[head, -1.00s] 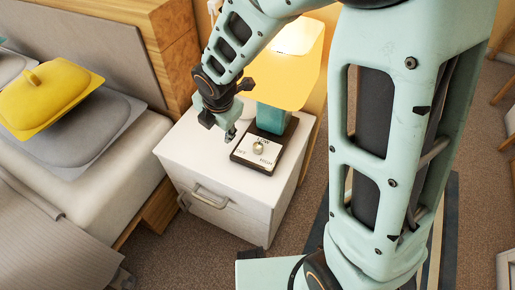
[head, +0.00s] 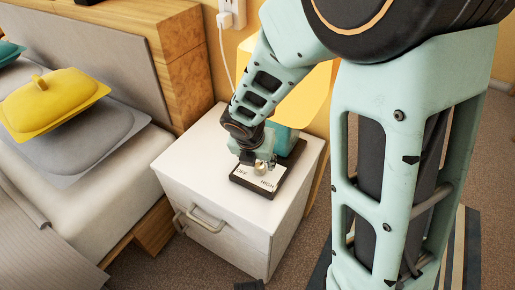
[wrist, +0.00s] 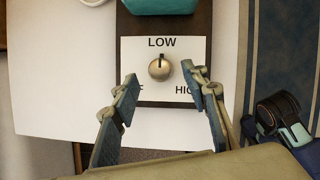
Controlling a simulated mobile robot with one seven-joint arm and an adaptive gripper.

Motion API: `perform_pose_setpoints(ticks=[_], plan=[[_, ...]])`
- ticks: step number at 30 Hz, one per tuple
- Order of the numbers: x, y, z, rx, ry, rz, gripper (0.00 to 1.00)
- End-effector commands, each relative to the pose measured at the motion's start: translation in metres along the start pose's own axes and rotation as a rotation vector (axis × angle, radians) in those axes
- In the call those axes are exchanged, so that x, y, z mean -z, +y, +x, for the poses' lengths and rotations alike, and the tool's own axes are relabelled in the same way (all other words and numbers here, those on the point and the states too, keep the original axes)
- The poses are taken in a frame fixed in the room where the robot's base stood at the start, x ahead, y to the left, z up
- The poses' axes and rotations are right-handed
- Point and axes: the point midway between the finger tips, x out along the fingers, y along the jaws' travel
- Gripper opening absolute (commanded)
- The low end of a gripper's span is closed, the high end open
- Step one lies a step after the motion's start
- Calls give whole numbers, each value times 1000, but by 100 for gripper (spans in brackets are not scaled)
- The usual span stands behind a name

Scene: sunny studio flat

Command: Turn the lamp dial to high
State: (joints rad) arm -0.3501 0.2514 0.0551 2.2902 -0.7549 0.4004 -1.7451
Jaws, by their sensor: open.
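The lamp dial (wrist: 159,68) is a round metal knob on a white plate (wrist: 192,49) marked OFF, LOW and HIGH. Its dark pointer mark faces up toward LOW in the wrist view. The plate sits on the dark base of the lamp (head: 290,137), whose yellow shade is partly hidden by my arm in the head view. My gripper (wrist: 160,88) is open, with one finger on each side below the dial in the wrist view. Its fingers hide part of the OFF and HIGH labels there. In the head view my gripper (head: 258,160) is over the dial plate, and the knob shows just beside it.
The lamp stands on a white nightstand (head: 190,160) with a drawer handle. A wall outlet (head: 232,12) with a white cord is behind. The nightstand top left of the lamp is mostly clear.

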Motion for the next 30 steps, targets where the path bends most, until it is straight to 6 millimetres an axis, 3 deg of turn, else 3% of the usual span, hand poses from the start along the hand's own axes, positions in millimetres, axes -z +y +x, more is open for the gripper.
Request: perform_pose_setpoints(ticks=[1, 6, 17, 28, 30], plan=[[2, 0, 13, 2, 2, -1, 41], [1, 0, 28, 0, 1, 0, 41], [0, 0, 31, 0, 0, 1, 41], [0, 0, 31, 0, 0, 1, 2], [0, 0, 31, 0, 0, 2, 0]])
